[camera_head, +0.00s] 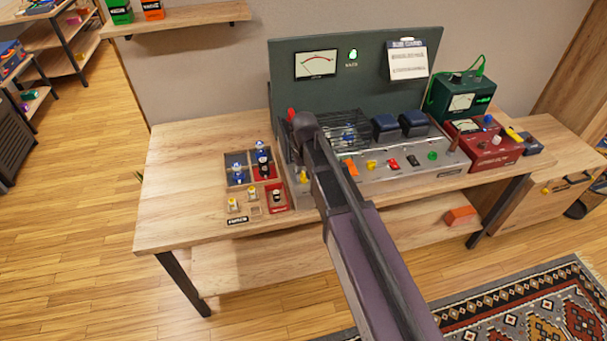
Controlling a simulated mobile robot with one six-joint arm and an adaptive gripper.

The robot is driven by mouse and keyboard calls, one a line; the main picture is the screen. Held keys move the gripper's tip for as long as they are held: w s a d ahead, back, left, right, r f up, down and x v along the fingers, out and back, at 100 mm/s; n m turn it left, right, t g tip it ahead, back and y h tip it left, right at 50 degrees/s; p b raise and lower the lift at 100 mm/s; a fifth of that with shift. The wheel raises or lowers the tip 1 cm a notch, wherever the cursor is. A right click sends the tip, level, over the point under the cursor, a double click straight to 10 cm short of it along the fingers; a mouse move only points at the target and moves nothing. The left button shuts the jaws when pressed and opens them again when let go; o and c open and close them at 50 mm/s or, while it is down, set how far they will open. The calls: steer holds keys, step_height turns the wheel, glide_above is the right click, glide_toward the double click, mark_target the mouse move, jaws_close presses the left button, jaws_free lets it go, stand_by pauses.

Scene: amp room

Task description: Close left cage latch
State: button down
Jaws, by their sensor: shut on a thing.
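The wire cage (350,127) sits on the left part of the grey amp chassis (385,170), with a blue-topped tube (349,134) inside. My arm reaches from the bottom of the picture to the cage's left side. My gripper (304,124) is at the cage's left front, shut on what looks like the red left cage latch (291,115). Only a small red part shows beside the gripper. My arm hides the fingertips, most of the latch and part of the cage's left side, so I cannot tell how the latch sits.
A tray of tubes (231,177) stands left of the chassis. Two dark blue transformers (385,125) are right of the cage. A green meter box (461,96) and a red meter box (493,144) stand further right. The table's left end (185,160) is clear.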

steer(key=shift+s, duration=0.15)
steer(key=shift+c, duration=1.7)
jaws_free()
steer(key=shift+m, duration=0.4)
